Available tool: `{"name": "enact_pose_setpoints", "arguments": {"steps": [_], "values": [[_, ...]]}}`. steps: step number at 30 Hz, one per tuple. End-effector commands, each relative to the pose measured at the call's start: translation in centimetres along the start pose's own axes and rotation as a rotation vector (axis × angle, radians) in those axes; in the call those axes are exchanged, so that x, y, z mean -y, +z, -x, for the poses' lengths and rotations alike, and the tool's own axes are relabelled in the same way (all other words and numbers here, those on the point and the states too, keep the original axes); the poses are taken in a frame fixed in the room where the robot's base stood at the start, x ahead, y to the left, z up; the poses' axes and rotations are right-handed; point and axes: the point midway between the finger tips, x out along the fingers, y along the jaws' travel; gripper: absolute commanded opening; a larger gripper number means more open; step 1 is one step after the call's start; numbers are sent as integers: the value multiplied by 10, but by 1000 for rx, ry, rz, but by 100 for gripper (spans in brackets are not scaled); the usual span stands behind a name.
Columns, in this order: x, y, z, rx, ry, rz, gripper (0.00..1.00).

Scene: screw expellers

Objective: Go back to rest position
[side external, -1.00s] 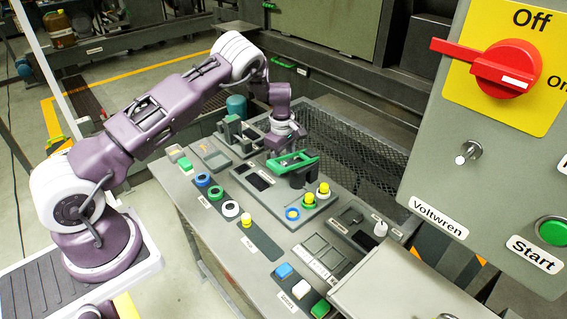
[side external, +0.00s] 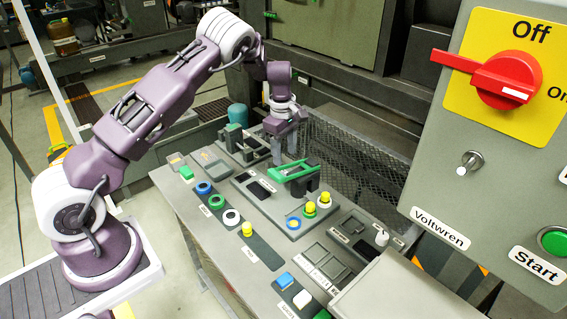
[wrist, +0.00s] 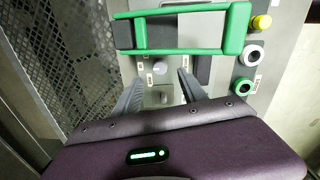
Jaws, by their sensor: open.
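My gripper (side external: 285,148) is open and empty, fingers pointing down above the control panel (side external: 262,250). In the side view it is just behind and left of the green-handled lever (side external: 295,170). In the wrist view both fingers of my gripper (wrist: 158,92) are spread apart, and the green handle (wrist: 236,28) lies beyond them, clear of the fingertips. A small round knob (wrist: 160,68) shows on the panel between the fingers. My arm is bent, with the wrist raised over the panel's back edge.
Blue, green, white and yellow buttons and knobs, including a yellow knob (side external: 247,228), line the panel. A mesh guard (side external: 355,150) stands behind it. At the right, a grey box carries a red switch (side external: 503,78) and a green Start button (side external: 554,241). The air above the panel's left is clear.

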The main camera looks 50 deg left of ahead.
Motion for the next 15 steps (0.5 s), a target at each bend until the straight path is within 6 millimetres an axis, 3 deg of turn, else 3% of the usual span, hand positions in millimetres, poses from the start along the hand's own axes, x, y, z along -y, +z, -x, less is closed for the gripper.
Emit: {"name": "enact_pose_setpoints", "arguments": {"steps": [2, 5, 6, 9, 12, 15], "values": [[5, 14, 43, 32, 37, -74, 50], [34, 44, 124, 87, 105, -274, 50], [53, 56, 156, 102, 135, -377, 50], [112, 84, 223, 110, 215, -653, 50], [183, 104, 269, 66, 295, -949, 50], [257, 113, 290, -32, 355, -1241, 50]]}}
